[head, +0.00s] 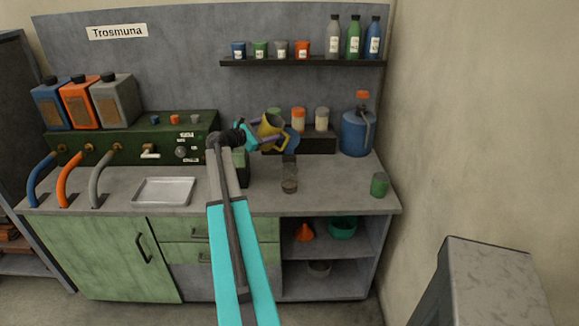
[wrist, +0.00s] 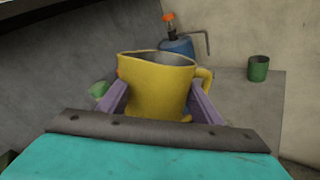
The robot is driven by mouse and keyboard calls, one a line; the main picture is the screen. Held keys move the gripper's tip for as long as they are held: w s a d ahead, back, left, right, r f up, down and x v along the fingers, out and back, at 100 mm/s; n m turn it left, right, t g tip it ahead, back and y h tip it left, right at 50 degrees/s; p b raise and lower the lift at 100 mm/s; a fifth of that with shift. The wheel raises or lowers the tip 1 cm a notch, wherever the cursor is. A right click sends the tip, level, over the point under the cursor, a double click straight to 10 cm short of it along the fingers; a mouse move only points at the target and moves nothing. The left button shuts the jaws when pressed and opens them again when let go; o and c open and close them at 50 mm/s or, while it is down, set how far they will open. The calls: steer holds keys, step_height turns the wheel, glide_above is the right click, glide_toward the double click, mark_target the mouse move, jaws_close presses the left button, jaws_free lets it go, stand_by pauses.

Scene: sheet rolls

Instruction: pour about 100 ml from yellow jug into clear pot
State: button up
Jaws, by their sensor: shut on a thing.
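The yellow jug (head: 268,130) is held up above the counter, against the back shelf in the head view. My gripper (head: 262,132) is shut on it, with purple fingers on both sides of its body. In the wrist view the yellow jug (wrist: 155,88) fills the middle between the fingers of my gripper (wrist: 160,98), its rim up and handle at right. It looks about upright there; its contents cannot be made out. The clear pot (head: 289,184) stands on the counter, below and right of the jug, with something dark near its bottom.
A green cup (head: 379,185) stands at the counter's right end, a blue jug (head: 356,130) behind it. Small jars (head: 321,119) stand on a low dark riser. A metal tray (head: 164,191) lies left. The counter between pot and green cup is clear.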

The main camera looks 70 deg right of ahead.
steer(key=shift+w+d+f+n+p, duration=0.2)
steer(key=shift+w+n+p, duration=0.2)
steer(key=shift+n, duration=0.2)
steer(key=shift+w+f+n+g+h, duration=0.2)
steer(key=shift+f+n, duration=0.2)
steer(key=shift+f, duration=0.05)
steer(key=shift+w+f+n+g+h, duration=0.2)
steer(key=shift+f+n, duration=0.2)
steer(key=shift+w+r+n+g+p, duration=0.3)
steer(key=shift+w+r+n+p, duration=0.15)
steer(key=shift+n+p, duration=0.65)
